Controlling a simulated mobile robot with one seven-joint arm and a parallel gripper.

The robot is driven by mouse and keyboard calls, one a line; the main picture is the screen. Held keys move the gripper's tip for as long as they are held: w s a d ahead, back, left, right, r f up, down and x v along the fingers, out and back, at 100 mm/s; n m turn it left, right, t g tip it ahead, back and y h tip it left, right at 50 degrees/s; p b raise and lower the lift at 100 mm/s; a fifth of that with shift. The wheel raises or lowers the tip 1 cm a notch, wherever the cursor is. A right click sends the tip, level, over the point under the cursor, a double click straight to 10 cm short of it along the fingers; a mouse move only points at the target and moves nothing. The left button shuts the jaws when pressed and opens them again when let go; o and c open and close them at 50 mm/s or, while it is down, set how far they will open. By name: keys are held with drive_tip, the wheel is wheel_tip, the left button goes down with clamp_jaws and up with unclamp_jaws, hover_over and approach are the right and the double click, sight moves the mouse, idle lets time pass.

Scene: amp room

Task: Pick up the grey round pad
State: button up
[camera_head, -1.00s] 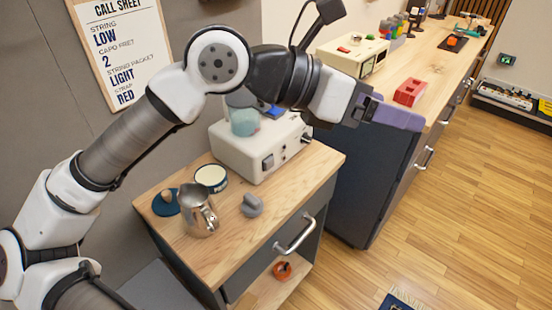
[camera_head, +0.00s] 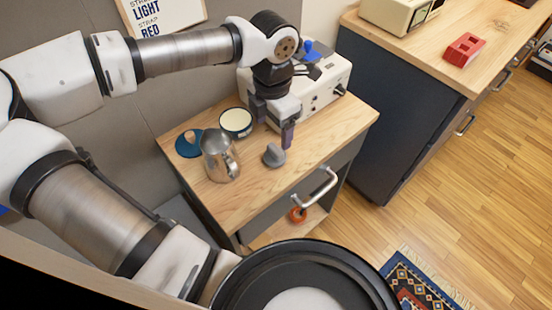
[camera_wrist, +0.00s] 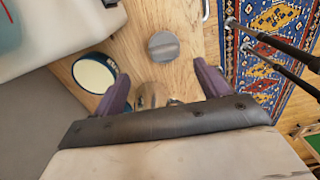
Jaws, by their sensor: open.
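The grey round pad (camera_head: 274,155) is on the wooden cabinet top, near its front edge and to the right of a metal pitcher. In the wrist view the pad (camera_wrist: 163,46) is a grey disc beyond the fingertips, roughly centred between them. My gripper (camera_head: 287,137) points down above the cabinet top, just behind and slightly right of the pad. In the wrist view its two purple fingers (camera_wrist: 160,74) are wide apart with nothing held between them.
The metal pitcher (camera_head: 219,160), a cream-topped tin (camera_head: 236,122) and a dark blue disc (camera_head: 187,147) stand left of the pad. A white machine (camera_head: 320,98) is close behind my gripper. A drawer handle (camera_head: 318,190) juts from the cabinet front.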

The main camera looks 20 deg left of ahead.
wheel_tip(320, 180, down, 2)
drive_tip(key=shift+f+b, duration=0.25)
drive_tip(key=shift+b, duration=0.1)
drive_tip(key=f, duration=0.1)
drive_tip(key=f+b, duration=0.1)
drive_tip(key=f, duration=0.1)
drive_tip(key=f+b, duration=0.1)
drive_tip(key=f, duration=0.1)
drive_tip(key=shift+s+d+f, duration=0.1)
drive_tip(key=shift+s+d, duration=0.15)
drive_tip(key=shift+d, duration=0.1)
drive_tip(key=c, duration=1.1)
drive_tip(key=shift+r, duration=0.2)
wheel_tip(320, 180, up, 20)
drive_tip(key=p, duration=1.1)
drive_tip(key=shift+f, duration=0.1)
